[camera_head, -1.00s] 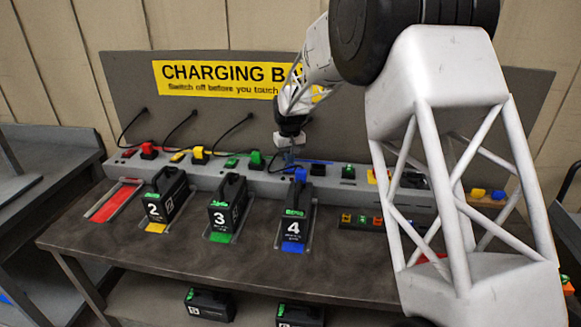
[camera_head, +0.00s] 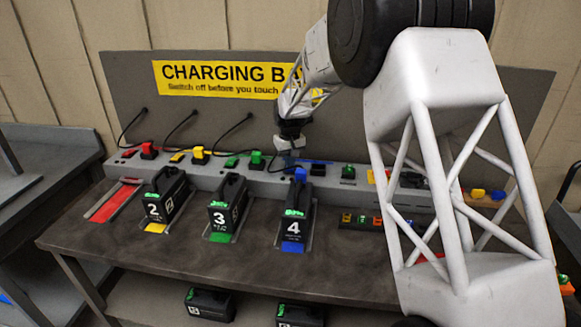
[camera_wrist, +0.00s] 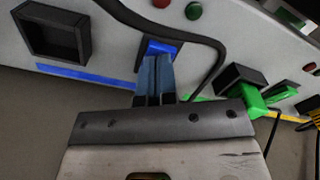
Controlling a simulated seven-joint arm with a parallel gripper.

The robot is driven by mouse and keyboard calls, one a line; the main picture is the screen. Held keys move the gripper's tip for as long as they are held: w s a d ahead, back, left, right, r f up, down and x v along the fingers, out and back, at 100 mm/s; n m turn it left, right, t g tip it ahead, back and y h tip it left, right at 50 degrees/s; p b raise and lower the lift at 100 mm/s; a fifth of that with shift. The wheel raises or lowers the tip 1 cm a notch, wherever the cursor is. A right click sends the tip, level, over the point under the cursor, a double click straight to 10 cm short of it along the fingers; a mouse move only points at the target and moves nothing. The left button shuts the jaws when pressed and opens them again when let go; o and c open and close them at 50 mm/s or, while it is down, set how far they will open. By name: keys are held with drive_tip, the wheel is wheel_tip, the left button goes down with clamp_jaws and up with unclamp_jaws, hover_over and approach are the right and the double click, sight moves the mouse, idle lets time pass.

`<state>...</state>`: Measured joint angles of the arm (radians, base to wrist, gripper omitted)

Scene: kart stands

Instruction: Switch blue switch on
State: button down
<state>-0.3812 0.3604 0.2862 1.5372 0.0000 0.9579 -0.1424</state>
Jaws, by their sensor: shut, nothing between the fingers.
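The blue switch (camera_wrist: 161,47) sits on the grey charging strip in the wrist view, directly beyond my fingertips. My gripper (camera_wrist: 156,62) is shut and empty, its fingertips at the switch's near edge, touching or almost touching it. The fingers cover part of the switch, so I cannot tell its tilt. In the head view my gripper (camera_head: 289,158) is low over the strip, behind battery 4 (camera_head: 294,219), and hides the switch there. A blue stripe (camera_wrist: 80,74) marks this section of the strip.
A black cable (camera_wrist: 205,40) curves close beside the fingers. A square black socket (camera_wrist: 55,38) is at left and a green plug (camera_wrist: 262,98) at right. A dark red button (camera_wrist: 161,3) and a green one (camera_wrist: 193,10) are near the switch. Batteries 2 (camera_head: 165,195) and 3 (camera_head: 228,203) stand on the bench.

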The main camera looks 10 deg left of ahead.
drive_tip(key=shift+f, duration=0.6)
idle(0.6)
drive_tip(key=shift+r, duration=3.5)
